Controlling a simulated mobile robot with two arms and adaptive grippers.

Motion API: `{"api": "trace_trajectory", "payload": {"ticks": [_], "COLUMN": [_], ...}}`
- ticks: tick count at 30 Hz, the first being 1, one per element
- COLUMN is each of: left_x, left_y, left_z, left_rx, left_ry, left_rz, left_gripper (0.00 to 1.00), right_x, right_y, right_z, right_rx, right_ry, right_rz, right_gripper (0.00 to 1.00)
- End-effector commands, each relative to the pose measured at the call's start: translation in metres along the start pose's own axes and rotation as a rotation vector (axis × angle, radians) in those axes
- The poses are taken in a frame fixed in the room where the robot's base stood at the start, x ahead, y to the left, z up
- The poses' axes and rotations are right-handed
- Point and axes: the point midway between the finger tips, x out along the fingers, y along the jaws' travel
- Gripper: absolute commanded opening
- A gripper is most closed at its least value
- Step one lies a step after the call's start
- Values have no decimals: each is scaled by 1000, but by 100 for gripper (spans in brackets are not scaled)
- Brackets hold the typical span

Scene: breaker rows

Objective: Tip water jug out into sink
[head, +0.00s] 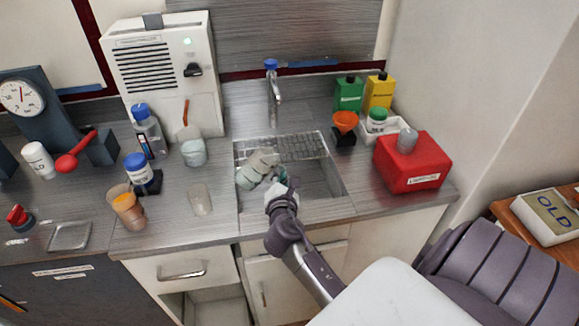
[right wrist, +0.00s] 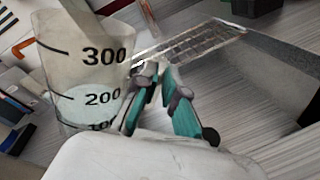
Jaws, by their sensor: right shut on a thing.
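The clear water jug (head: 262,161) is over the left part of the sink (head: 316,182), tilted in the head view. The right wrist view shows the jug (right wrist: 88,72) close up at the left, with 300, 200 and 100 marks and pale bluish water near the 200 mark. My right gripper (head: 274,179) is at the jug's right side, shut on it. Its teal fingers (right wrist: 158,80) meet beside the jug wall; the exact grip point is partly hidden. My left gripper is not in view.
A blue-topped tap (head: 273,90) stands behind the sink. Left of the sink stand a clear cup (head: 200,199) and a beaker with bluish contents (head: 194,152).

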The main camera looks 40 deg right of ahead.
Motion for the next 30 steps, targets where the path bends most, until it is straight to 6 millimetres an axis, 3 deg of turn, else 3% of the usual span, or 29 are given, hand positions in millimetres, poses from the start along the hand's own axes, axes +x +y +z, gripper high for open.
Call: {"api": "trace_trajectory", "payload": {"ticks": [6,30], "left_x": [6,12], "left_y": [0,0], "left_z": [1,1], "left_rx": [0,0], "left_ry": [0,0], "left_rz": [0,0], "left_gripper": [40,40], "right_x": [0,-1], "right_y": [2,6], "right_z": [0,-2], "right_rx": [97,200], "right_ry": [17,38], "right_rz": [2,2], "right_gripper": [0,0]}}
